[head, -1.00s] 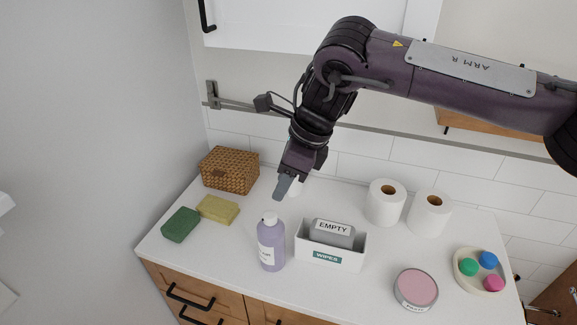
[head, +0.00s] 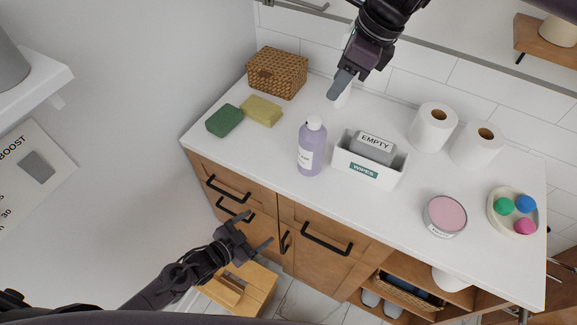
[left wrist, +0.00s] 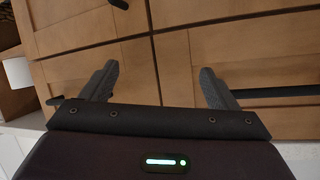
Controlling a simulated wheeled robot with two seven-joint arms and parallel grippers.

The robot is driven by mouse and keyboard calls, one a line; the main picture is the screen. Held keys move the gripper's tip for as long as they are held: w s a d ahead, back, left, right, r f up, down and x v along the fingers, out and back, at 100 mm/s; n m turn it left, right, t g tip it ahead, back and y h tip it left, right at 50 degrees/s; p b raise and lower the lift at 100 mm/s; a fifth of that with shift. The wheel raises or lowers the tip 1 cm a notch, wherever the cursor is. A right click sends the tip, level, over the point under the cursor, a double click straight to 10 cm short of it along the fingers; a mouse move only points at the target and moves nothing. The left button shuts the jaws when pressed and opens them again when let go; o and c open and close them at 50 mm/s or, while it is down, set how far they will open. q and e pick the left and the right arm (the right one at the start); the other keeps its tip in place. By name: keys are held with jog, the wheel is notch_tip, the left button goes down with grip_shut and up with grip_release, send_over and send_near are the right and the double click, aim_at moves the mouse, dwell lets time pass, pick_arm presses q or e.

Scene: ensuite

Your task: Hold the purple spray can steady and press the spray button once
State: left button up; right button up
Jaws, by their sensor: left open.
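A lilac-purple bottle or can (head: 311,150) with a white cap and a pale label stands upright on the white counter, in the head view's middle. No separate spray button can be made out. My right gripper (head: 342,84) hangs above the back of the counter, behind and right of the bottle, apart from it. Its fingers overlap, so its opening is unclear. My left gripper (head: 255,236) is open and empty, low in front of the cabinet doors. The left wrist view shows its two fingers (left wrist: 159,85) apart, facing wooden cabinet fronts.
A white wipes box (head: 345,168) stands close right of the bottle. Sponges (head: 262,111), a wicker basket (head: 278,73), a pink-topped tin (head: 445,214), paper rolls (head: 434,127) and a dish (head: 497,218) share the counter. A wooden stool (head: 258,283) stands below my left gripper.

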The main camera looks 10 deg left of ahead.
aim_at(302, 158)
pick_arm(q)
jog(key=s+d+r+m+h, duration=0.1)
jog(key=d+r+m+h, duration=0.15)
jog(key=d+r, duration=0.4)
jog(key=s+d+r+m+h, duration=0.1)
jog(key=d+r+m+h, duration=0.2)
jog(key=r, duration=0.7)
jog(key=w+r+n+t, duration=0.1)
jog(key=w+n, duration=0.1)
jog(key=w, duration=0.1)
jog(key=w+r+n+y, duration=0.1)
jog(key=w+r+n, duration=0.1)
jog(key=w+n, duration=0.1)
jog(key=w+r+n+t, duration=0.1)
jog(key=w+r+n, duration=0.1)
jog(key=w, duration=0.1)
jog(key=shift+w+t+y, duration=0.25)
jog(key=shift+t+y, duration=0.05)
jog(key=shift+y, duration=0.05)
jog(key=shift+w+d+r+n, duration=0.1)
jog(key=shift+w+d+n, duration=0.05)
jog(key=shift+w+n, duration=0.15)
jog(key=x, duration=0.6)
jog(key=shift+w+d, duration=0.15)
jog(key=shift+d, duration=0.05)
jog(key=shift+c, duration=0.3)
